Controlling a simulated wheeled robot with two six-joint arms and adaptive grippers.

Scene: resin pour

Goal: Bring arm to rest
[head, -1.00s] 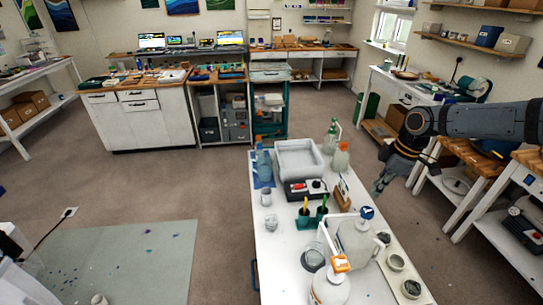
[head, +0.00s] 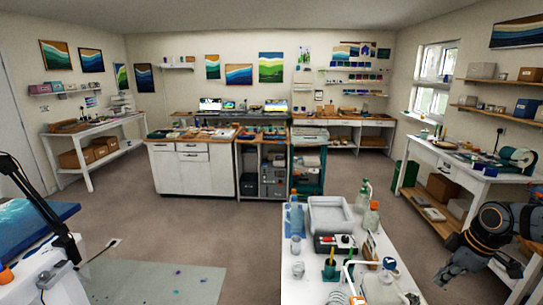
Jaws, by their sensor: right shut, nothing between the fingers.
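My right gripper (head: 447,276) hangs at the lower right of the head view, at the end of my dark grey arm with an orange ring. It is shut and empty. It is in the air to the right of the white work table (head: 296,262), apart from the things on it. My left gripper is not in view.
The white table holds a grey tray (head: 330,228), a blue bottle (head: 296,214), orange-capped and green-topped spray bottles and a green cup (head: 329,268). A side bench (head: 470,170) stands behind my right arm.

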